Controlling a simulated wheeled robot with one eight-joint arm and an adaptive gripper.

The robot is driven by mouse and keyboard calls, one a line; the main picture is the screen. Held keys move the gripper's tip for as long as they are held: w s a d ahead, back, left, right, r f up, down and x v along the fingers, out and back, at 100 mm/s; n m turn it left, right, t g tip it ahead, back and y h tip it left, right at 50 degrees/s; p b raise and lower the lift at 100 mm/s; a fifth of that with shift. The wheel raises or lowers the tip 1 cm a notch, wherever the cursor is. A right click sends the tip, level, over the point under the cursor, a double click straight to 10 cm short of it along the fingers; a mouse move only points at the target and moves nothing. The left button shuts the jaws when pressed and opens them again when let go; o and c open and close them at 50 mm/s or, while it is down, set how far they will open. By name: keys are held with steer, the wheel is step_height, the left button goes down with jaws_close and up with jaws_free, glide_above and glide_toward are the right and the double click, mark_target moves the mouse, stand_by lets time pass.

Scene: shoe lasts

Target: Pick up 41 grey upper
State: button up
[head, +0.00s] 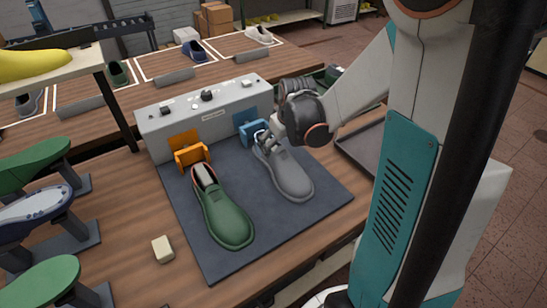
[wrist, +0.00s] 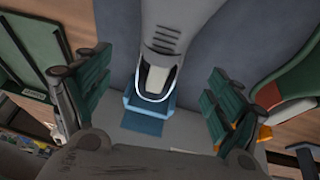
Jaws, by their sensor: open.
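The grey upper (head: 288,176) lies on the dark mat, its toe toward the front right and its heel end by the blue holder (head: 249,128). No size number is readable on it. My gripper (head: 264,139) is at its heel end, partly covering it in the head view. In the wrist view my gripper (wrist: 158,66) is open, with one green-padded finger on each side of the grey upper (wrist: 178,32). Gaps show on both sides of the upper, and the fingers do not appear to touch it. The blue holder (wrist: 143,118) shows below its heel opening.
A green shoe (head: 226,212) lies left of the grey upper, by an orange holder (head: 189,152). A grey control box (head: 205,112) stands behind the mat (head: 245,258). A dark tray (head: 362,145) lies to the right. Green forms and a beige block (head: 162,249) are at left.

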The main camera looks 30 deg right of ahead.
mark_target(276, 150)
steer(key=b+x, duration=0.1)
steer(key=x, duration=0.2)
steer(key=b+x, duration=0.2)
steer(key=x, duration=0.2)
steer(key=shift+w+a+f, duration=0.2)
steer(key=shift+f, duration=0.1)
steer(key=shift+r, duration=0.1)
steer(key=c, duration=1.2)
